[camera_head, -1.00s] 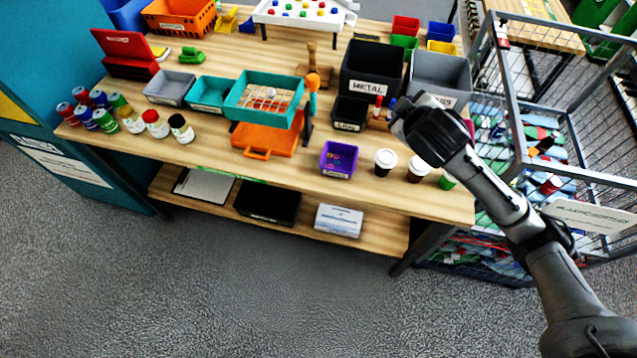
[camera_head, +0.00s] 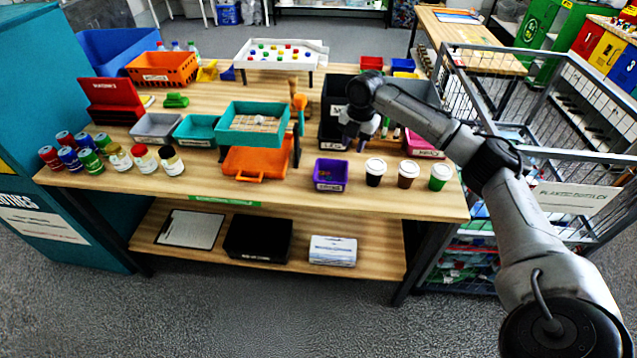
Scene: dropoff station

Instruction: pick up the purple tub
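The purple tub (camera_head: 331,175) stands upright on the wooden table near its front edge, left of the lidded cups. It is open-topped with a pale label on its front, and small contents show inside. My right gripper (camera_head: 358,142) hangs above and slightly right of the tub, pointing down, in front of the black bins and apart from the tub. Its fingers are small and dark against the bins, so I cannot tell their opening. My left gripper is not in view.
Three lidded cups (camera_head: 408,174) stand just right of the tub. An orange case (camera_head: 256,163) lies to its left, below a raised teal tray (camera_head: 253,137). A wire cage (camera_head: 560,150) borders the table's right side. The table (camera_head: 300,199) is clear before the tub.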

